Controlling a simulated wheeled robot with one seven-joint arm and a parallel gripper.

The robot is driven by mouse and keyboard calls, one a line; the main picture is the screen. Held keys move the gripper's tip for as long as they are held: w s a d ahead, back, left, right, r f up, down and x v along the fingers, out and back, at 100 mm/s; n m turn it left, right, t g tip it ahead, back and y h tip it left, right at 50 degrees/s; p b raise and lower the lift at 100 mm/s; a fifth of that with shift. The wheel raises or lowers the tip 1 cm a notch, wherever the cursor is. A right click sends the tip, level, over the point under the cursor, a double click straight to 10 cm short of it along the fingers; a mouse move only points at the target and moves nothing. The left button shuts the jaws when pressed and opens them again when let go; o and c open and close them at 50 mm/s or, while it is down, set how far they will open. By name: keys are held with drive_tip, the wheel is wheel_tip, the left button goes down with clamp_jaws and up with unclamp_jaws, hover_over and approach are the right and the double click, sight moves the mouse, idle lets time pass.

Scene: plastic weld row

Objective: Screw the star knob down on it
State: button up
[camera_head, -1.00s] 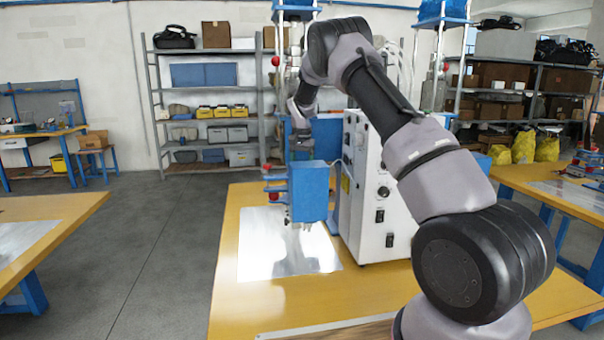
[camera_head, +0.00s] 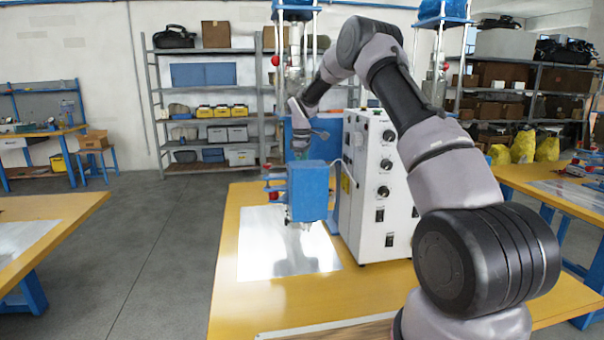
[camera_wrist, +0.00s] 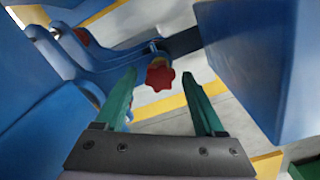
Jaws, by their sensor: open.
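The red star knob (camera_wrist: 160,75) shows in the wrist view, between and just beyond the tips of my gripper. It sits by a small brass-coloured fitting on a blue bracket (camera_wrist: 120,58) of the welding machine. My gripper (camera_wrist: 163,82) is open, with its two green fingers on either side of the knob's line and nothing held. I cannot tell whether a finger touches the knob. In the head view, my gripper (camera_head: 301,152) is small and partly hidden just above the blue head (camera_head: 308,190) of the machine.
A blue block (camera_wrist: 250,60) stands close on the right of my gripper in the wrist view. The white control cabinet (camera_head: 375,185) stands right of the blue head. A metal sheet (camera_head: 270,250) lies on the yellow table (camera_head: 225,290). Shelves stand behind.

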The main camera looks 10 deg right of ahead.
drive_tip(key=n, duration=0.3)
clamp_jaws()
drive_tip(key=m, duration=1.3)
drive_tip(key=shift+m, duration=0.3)
drive_tip(key=m, duration=0.5)
drive_tip(key=shift+m, duration=0.3)
